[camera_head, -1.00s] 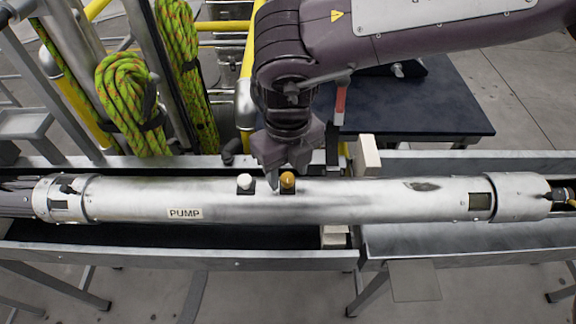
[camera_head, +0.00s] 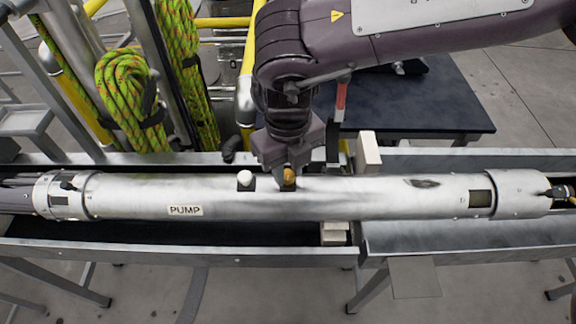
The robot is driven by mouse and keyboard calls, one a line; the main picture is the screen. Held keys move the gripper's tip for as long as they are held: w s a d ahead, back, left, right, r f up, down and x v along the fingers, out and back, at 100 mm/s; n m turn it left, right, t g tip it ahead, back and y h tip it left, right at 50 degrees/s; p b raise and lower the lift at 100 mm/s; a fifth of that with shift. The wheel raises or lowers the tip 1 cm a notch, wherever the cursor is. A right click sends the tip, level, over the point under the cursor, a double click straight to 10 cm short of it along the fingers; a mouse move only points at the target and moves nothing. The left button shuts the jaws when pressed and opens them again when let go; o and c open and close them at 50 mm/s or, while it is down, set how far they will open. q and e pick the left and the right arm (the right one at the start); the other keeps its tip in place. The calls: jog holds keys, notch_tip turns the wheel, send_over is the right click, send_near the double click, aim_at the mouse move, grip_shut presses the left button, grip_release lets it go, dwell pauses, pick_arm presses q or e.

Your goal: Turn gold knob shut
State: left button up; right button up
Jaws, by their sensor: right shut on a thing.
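The gold knob (camera_head: 289,175) sits on top of a long silver pump tube (camera_head: 370,195), near its middle. A white knob (camera_head: 245,178) stands just left of it. My right gripper (camera_head: 287,168) comes down from above, its arm reaching in from the upper right. Its fingers are shut on the gold knob and hide part of it. The knob's exact angle is hard to tell. My left gripper is not in view.
The tube lies along a grey metal trough (camera_head: 200,248). A cream block (camera_head: 368,150) stands behind the tube, right of my gripper. A dark table (camera_head: 430,105), yellow rails and green rope coils (camera_head: 130,100) are behind.

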jog(key=m+b, duration=0.1)
jog(key=m, duration=0.6)
jog(key=shift+b, duration=0.4)
jog(key=shift+r+m, duration=0.15)
jog(key=shift+m, duration=0.85)
jog(key=m+p, duration=0.1)
jog(key=m, duration=0.1)
jog(key=shift+m, duration=0.3)
jog(key=m+p, duration=0.2)
jog(key=m, duration=0.3)
jog(key=shift+w+m, duration=0.1)
jog(key=shift+m, duration=0.3)
jog(key=o, duration=1)
